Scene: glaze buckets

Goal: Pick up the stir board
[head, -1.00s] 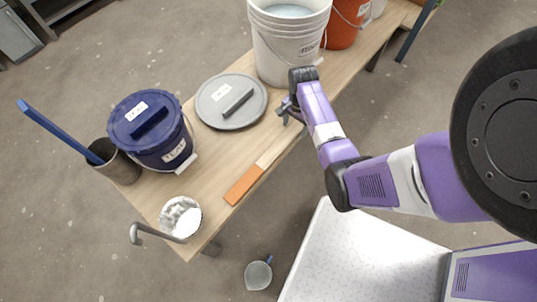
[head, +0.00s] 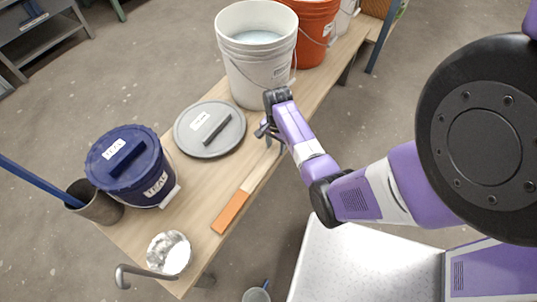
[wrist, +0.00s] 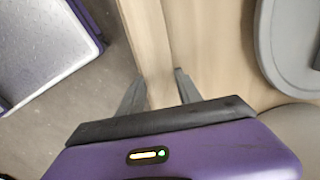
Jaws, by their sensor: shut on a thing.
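The stir board (head: 231,212) is a long, flat pale wooden strip with an orange end. It lies along the near edge of the wooden table in the head view, orange end towards the lower left. My gripper (head: 268,132) is low at the board's far, pale end, beside the white bucket. In the wrist view my gripper (wrist: 158,88) has a finger on each side of the pale strip (wrist: 146,40) and is shut on it. The grip itself is partly hidden by the gripper body. I cannot tell whether the board is clear of the tabletop.
A grey lid (head: 185,128) with a bar handle lies just left of my gripper. A white bucket (head: 250,75) and an orange bucket (head: 318,30) stand behind.

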